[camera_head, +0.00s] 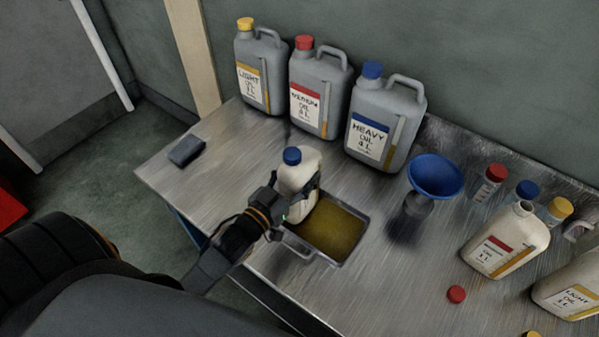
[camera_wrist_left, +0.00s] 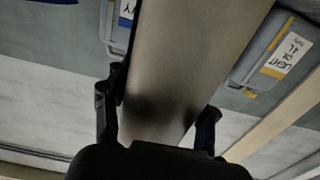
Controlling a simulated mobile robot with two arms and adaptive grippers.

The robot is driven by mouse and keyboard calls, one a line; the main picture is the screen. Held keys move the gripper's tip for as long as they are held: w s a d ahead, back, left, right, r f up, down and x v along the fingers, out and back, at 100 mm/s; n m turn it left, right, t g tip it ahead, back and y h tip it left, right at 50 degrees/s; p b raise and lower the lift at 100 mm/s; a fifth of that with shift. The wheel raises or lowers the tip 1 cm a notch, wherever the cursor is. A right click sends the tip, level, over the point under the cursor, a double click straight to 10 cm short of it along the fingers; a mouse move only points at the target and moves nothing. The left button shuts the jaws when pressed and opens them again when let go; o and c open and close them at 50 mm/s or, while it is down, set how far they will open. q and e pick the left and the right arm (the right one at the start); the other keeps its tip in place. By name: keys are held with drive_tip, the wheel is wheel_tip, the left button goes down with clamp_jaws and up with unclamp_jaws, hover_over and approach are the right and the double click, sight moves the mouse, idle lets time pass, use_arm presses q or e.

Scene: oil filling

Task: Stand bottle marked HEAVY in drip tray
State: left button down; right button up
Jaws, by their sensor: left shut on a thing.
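A cream bottle with a blue cap (camera_head: 299,166) stands upright, or nearly so, at the back left of the drip tray (camera_head: 338,232). My left gripper (camera_head: 280,196) is shut on its side. The bottle's label is not visible in the head view. Its base is partly hidden, so I cannot tell whether it rests on the tray floor. In the left wrist view the bottle's pale side (camera_wrist_left: 185,65) fills the space between the two fingers (camera_wrist_left: 160,112). The tray has a metal rim and a yellow-brown floor. My right gripper is not in view.
Large grey LIGHT (camera_head: 260,75), MEDIUM (camera_head: 318,95) and HEAVY (camera_head: 385,125) canisters stand along the wall. A blue funnel (camera_head: 435,175) is right of the tray. Two more cream bottles (camera_head: 507,240) (camera_head: 570,290), small capped jars and a loose red cap (camera_head: 456,294) are further right. A dark block (camera_head: 187,150) lies left.

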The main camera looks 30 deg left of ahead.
use_arm(q)
drive_tip(key=shift+f+b, duration=0.25)
drive_tip(key=shift+b, duration=0.05)
drive_tip(key=shift+c, duration=2.1)
unclamp_jaws()
drive_tip(key=shift+o, duration=0.4)
drive_tip(key=shift+f, duration=0.1)
drive_tip(key=s+a, duration=0.1)
drive_tip(key=s, duration=1.1)
drive_tip(key=shift+a, duration=0.35)
